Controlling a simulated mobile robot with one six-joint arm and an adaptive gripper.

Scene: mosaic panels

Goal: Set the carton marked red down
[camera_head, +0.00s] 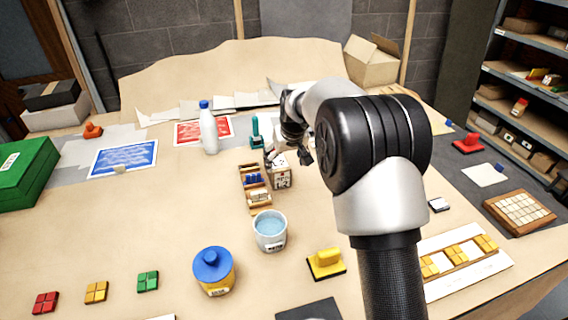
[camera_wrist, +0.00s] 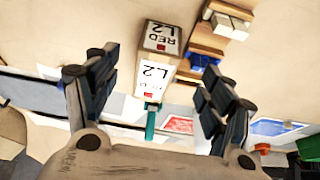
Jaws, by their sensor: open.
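The carton marked red (camera_head: 281,175) is a small white box standing on the table, right beside the wooden rack. In the wrist view the carton (camera_wrist: 157,75) shows "RED L2" lettering and a small red square. My gripper (camera_head: 290,150) is at the carton's far upper side in the head view, partly hidden by my arm. In the wrist view my gripper (camera_wrist: 161,68) is open, with a finger on each side of the carton in the picture and gaps between. I cannot tell how far the fingers reach along it.
The wooden rack (camera_head: 254,186) holds blue pieces close to the carton's left. A water tub (camera_head: 270,232), a blue-lidded yellow jar (camera_head: 213,272) and a yellow-handled float (camera_head: 326,263) stand in front. A white bottle (camera_head: 208,130) and teal tool (camera_head: 256,133) stand behind. The left-middle table is clear.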

